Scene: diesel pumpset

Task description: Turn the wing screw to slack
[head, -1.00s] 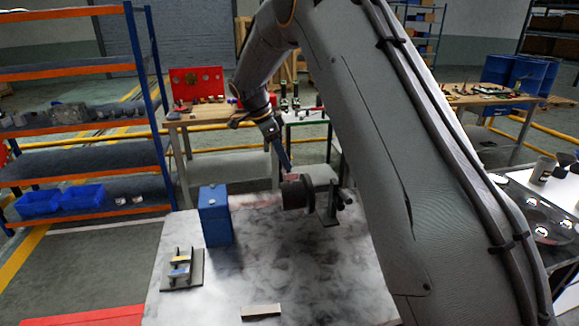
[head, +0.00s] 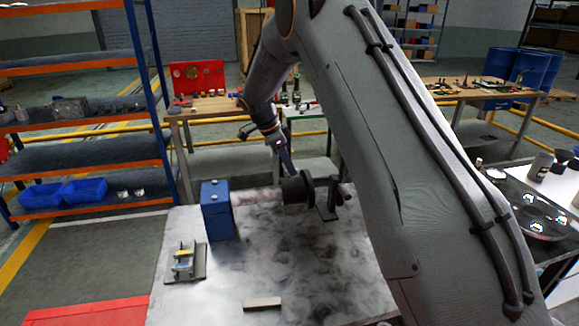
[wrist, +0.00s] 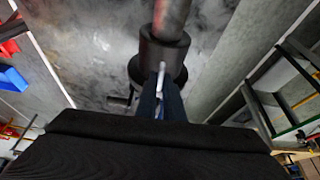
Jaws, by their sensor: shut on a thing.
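My gripper (head: 287,175) points down at a dark cylindrical hub (head: 297,188) on the pale bench. In the wrist view, my gripper (wrist: 160,92) is shut on a thin pale piece, which I take to be the wing screw (wrist: 161,76), at the side of the black hub (wrist: 163,48). The fingers cover most of the screw, so its turn and tightness cannot be told. The screw cannot be made out in the head view.
A blue box (head: 217,211) stands left of the hub, and a bracket (head: 326,200) stands right of it. A small dark stand (head: 185,264) and a flat block (head: 262,304) lie on the bench (head: 300,265). The bench front is mostly clear.

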